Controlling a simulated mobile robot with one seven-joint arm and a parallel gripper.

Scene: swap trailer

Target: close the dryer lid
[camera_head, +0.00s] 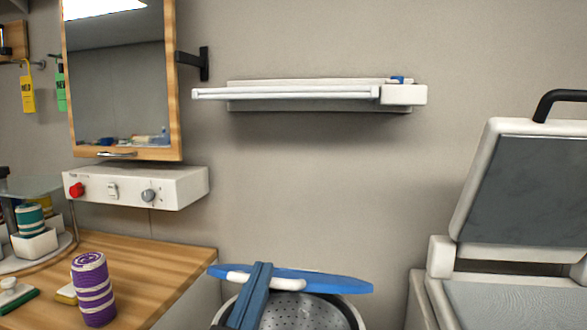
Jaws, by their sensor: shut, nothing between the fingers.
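The dryer at the bottom centre looks like a round tub with a perforated metal drum (293,309), cut off by the frame's bottom edge. Its blue round lid (335,281) is raised. It shows as a thin, slightly tilted disc over the far part of the opening, with the drum visible below. A white bar (290,284) lies along the lid's near face. My gripper (262,267) appears as two slate-blue fingers side by side, shut and empty. It crosses in front of the lid and the white bar at left of centre. I cannot tell whether it touches them.
A wooden counter (160,262) with a purple striped spool (93,288) stands left. A white control box (180,188) and mirror cabinet (120,75) hang above it. A white machine with a raised grey lid (522,185) stands right. A white wall rack (300,93) hangs above the dryer.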

